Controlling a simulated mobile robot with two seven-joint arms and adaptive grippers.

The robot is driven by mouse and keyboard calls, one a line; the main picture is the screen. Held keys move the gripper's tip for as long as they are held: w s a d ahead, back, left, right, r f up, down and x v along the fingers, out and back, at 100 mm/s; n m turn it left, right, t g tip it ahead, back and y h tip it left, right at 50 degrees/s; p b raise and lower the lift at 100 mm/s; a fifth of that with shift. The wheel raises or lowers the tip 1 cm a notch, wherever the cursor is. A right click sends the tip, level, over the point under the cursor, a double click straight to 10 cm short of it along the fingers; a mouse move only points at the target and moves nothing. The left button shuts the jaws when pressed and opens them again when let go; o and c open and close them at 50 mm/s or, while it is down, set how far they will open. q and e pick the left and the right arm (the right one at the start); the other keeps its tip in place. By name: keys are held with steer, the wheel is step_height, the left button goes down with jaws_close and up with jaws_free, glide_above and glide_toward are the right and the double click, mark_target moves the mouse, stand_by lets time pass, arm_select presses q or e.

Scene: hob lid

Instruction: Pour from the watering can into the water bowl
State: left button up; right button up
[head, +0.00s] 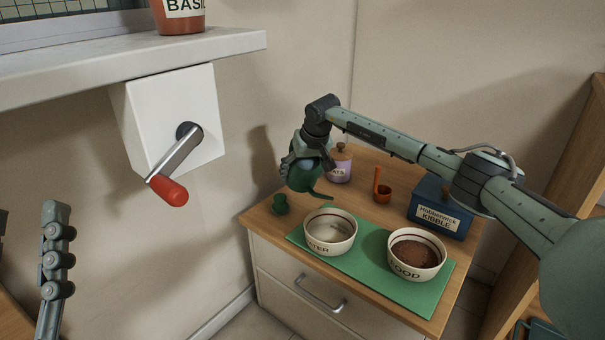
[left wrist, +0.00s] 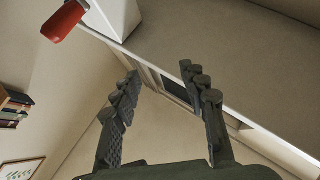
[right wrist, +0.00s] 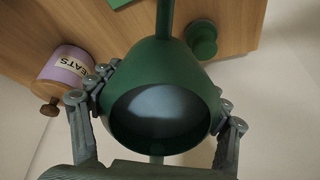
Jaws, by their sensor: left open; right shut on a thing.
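The green watering can (head: 304,178) is in my right gripper (head: 302,155), held above the cabinet top behind the water bowl (head: 329,231). Its spout points toward the bowl and looks tilted slightly down. In the right wrist view the can (right wrist: 160,60) sits between both fingers, its round mouth facing the camera with a pale inside; I cannot tell the water level. The white water bowl stands upright on the green mat (head: 372,278); no stream shows. My left gripper (left wrist: 160,88) is open and empty, away at the left.
The food bowl (head: 416,254) with brown kibble stands right of the water bowl. A white wall box with a red-handled crank (head: 170,190) is nearer the left.

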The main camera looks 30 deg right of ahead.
arm_select(q)
steer(key=shift+s+a+r+t+b, duration=0.25)
steer(key=shift+s+r+t+b, duration=0.05)
steer(key=shift+s+r+t, duration=0.15)
steer(key=shift+s+a+r+t+b, duration=0.25)
steer(key=shift+s+r+t, duration=0.1)
steer(key=shift+s+t, duration=0.1)
arm_select(e)
steer(key=shift+w+r+t, duration=0.1)
steer(key=shift+r+t, duration=0.4)
steer(key=shift+r, duration=0.05)
stand_by(0.4)
